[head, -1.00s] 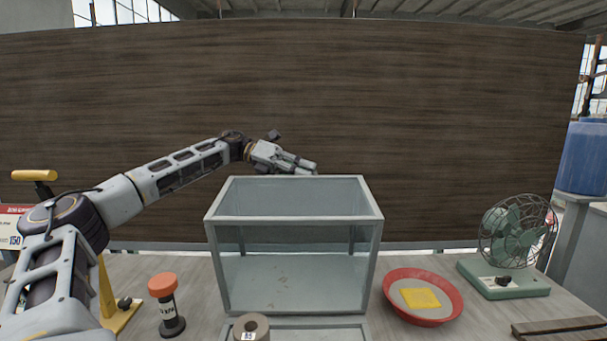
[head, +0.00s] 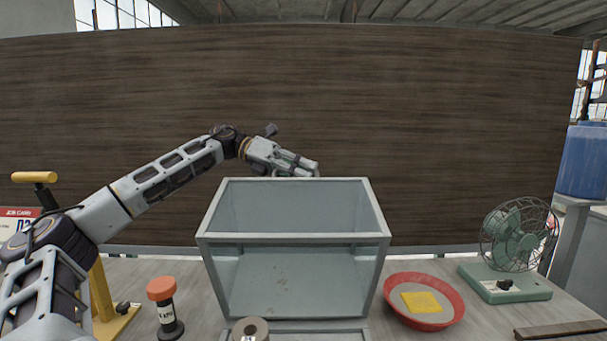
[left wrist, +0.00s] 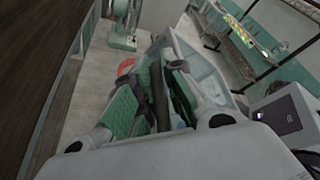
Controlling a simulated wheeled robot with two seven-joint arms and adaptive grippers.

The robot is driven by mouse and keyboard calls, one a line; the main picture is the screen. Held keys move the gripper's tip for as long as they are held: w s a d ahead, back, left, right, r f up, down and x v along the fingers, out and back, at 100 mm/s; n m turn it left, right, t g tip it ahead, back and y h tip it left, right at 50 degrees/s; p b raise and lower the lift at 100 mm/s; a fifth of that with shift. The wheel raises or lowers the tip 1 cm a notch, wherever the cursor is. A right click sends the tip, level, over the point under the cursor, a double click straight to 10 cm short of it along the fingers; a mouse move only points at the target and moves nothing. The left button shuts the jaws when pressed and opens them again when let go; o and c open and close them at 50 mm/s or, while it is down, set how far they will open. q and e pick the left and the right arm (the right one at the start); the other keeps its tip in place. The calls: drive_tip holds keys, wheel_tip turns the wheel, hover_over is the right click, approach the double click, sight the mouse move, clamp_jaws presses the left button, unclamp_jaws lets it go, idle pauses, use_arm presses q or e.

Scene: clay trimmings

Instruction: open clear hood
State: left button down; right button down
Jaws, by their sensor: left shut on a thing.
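The clear hood (head: 292,238), a box with see-through panes and a pale grey frame, stands in the middle of the table and looks tilted toward me. My left gripper (head: 305,172) reaches over from the left to the hood's far top edge, and its fingertips are partly hidden behind that edge. In the left wrist view its green-padded fingers (left wrist: 150,98) are closed around a dark bar, and the hood's pale frame runs beyond them. The exact contact is hard to make out. My right gripper is in neither view.
A red bowl with a yellow sponge (head: 422,302) and a green fan (head: 515,240) stand right of the hood. An orange-capped bottle (head: 165,308) and a yellow stand (head: 103,300) are at left. A brown roll (head: 250,330) sits in front. A dark wooden wall (head: 450,130) rises behind.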

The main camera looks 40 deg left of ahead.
use_arm(q)
drive_tip(key=shift+s+d+f, duration=0.1)
drive_tip(key=shift+d+f, duration=0.05)
drive_tip(key=shift+f, duration=0.1)
drive_tip(key=c, duration=1.5)
unclamp_jaws()
drive_tip(key=shift+c, duration=0.2)
drive_tip(key=shift+r, duration=0.1)
drive_tip(key=shift+r, duration=0.1)
drive_tip(key=shift+v, duration=6.05)
